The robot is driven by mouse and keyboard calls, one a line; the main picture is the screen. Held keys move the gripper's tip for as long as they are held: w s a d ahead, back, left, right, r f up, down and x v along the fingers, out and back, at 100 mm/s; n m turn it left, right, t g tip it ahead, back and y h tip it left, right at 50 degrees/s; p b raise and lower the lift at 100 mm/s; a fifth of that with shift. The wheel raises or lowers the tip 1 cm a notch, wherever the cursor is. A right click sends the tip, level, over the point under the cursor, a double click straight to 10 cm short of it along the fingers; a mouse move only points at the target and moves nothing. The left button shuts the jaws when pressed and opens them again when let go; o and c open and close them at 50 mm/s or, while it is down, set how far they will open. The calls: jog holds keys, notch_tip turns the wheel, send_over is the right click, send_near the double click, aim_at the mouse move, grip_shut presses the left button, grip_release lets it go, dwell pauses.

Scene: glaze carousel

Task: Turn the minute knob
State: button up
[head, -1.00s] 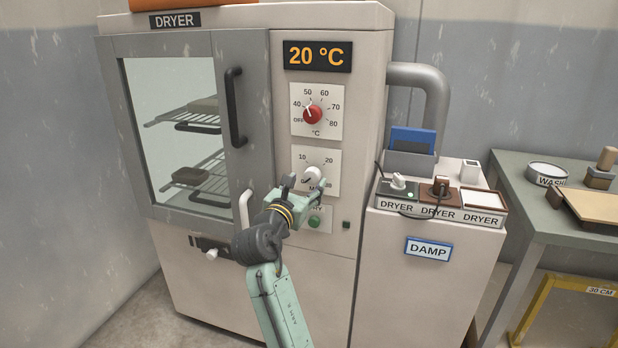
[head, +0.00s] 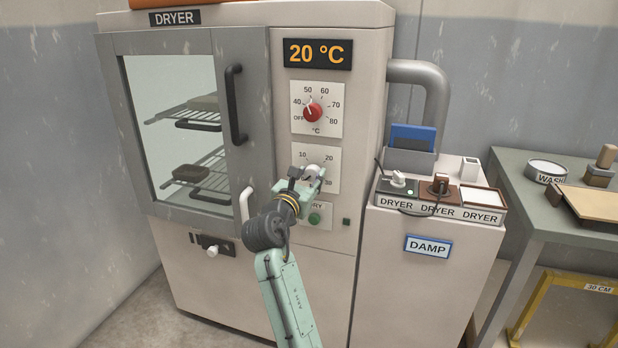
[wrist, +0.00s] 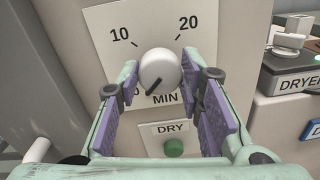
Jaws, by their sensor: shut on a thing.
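The white minute knob (wrist: 159,70) sits on a white dial plate marked 10, 20 and MIN on the dryer front. Its dark pointer line aims down and left, toward the 0 end. My gripper (wrist: 163,88) has its two purple-padded fingers on either side of the knob and is shut on it. In the head view my gripper (head: 308,180) covers the lower part of the minute dial (head: 332,157), and the knob is partly hidden.
The red temperature knob (head: 312,112) is above, under a display (head: 318,54) reading 20 °C. The green DRY button (head: 314,219) is just below. A door handle (head: 236,105) stands out at left. A cabinet with labelled DRYER boxes (head: 438,211) is at right.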

jog(key=c, duration=0.5)
